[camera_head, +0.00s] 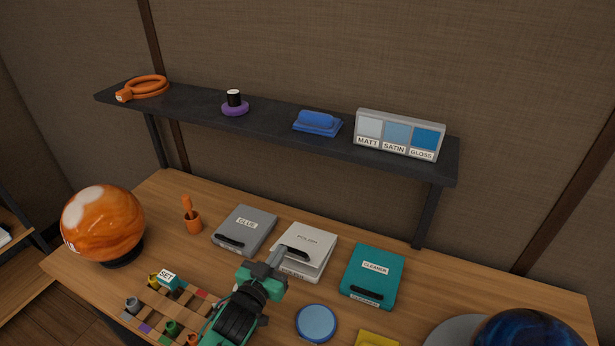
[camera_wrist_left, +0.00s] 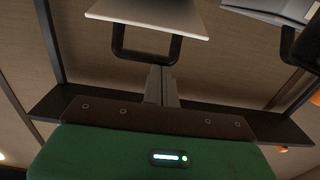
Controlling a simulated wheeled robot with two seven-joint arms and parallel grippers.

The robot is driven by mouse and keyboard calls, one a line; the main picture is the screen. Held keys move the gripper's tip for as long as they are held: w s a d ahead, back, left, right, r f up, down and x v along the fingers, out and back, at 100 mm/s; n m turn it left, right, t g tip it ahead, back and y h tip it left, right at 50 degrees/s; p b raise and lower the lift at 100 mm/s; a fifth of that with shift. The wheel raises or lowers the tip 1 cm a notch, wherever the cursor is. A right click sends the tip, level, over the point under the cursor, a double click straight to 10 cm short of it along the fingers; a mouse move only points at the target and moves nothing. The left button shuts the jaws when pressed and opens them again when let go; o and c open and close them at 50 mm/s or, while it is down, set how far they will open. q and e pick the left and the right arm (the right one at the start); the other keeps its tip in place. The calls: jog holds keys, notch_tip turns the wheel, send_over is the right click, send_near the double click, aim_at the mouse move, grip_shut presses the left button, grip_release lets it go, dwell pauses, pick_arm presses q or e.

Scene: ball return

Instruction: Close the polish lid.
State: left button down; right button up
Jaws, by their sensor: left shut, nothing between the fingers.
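The polish box is a pale box (camera_head: 318,272) among the row of boxes, with a white lid (camera_head: 308,240) labelled POLISH. The lid looks partly raised at its front, with a gap above the box's front label. My left gripper (camera_head: 275,257) is shut and empty at the lid's front left, covering part of the box front. In the left wrist view, the shut fingers (camera_wrist_left: 161,86) are close to the lid's dark handle (camera_wrist_left: 146,50), below the white lid (camera_wrist_left: 155,14); I cannot tell whether they touch. My right gripper is not in view.
A grey glue box (camera_head: 245,230) stands left and a teal cleaner box (camera_head: 372,275) right. A blue round tin (camera_head: 316,322), a rack of small items (camera_head: 165,310) and an orange ball (camera_head: 103,223) are nearby. A dark shelf (camera_head: 275,122) hangs behind.

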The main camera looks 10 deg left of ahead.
pick_arm(q)
jog(key=shift+s+f, duration=0.1)
jog(key=shift+f, duration=0.3)
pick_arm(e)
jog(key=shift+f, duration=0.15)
